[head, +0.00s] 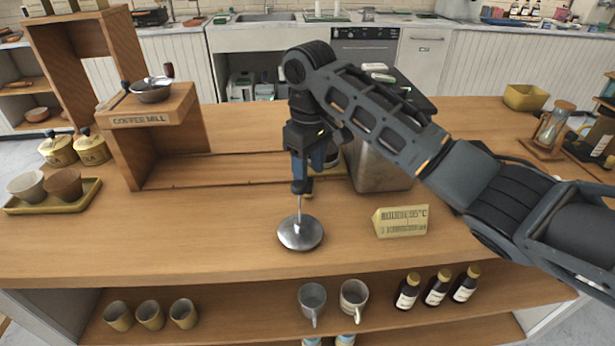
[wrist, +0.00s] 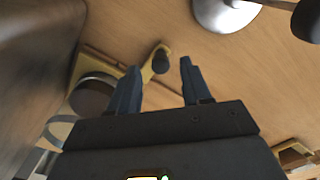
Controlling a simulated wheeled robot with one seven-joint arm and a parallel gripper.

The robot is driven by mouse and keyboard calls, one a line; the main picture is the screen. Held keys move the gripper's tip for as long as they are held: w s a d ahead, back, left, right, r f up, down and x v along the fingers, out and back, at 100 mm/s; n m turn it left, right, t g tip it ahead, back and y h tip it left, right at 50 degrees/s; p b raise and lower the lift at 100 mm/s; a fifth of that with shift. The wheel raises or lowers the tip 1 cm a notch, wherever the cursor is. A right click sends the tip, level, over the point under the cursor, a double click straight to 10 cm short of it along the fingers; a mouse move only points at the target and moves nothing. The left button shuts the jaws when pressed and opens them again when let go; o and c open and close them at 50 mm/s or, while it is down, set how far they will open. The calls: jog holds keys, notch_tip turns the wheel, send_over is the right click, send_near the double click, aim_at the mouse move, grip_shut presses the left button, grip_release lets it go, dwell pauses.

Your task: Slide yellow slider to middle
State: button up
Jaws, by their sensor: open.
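The yellow slider is mostly hidden in the head view, where a small yellow bit (head: 308,187) shows just below my gripper (head: 318,165). In the wrist view a yellow piece (wrist: 149,72) with a dark knob (wrist: 161,62) appears between the two blue fingertips of my gripper (wrist: 159,66). The fingers are apart, one to each side of the knob in the picture. I cannot tell whether either touches it. The slider's track and its position along it are hidden.
A metal disc-ended tool (head: 300,233) stands in front of my gripper; its disc (wrist: 225,12) shows in the wrist view. A metal container (head: 378,172) stands close at the right. A yellow sign (head: 401,221) is to the front right. The left front counter is clear.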

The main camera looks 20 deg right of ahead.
aim_at(309, 179)
jog(key=shift+f, duration=1.8)
jog(key=shift+s, duration=0.1)
grip_shut()
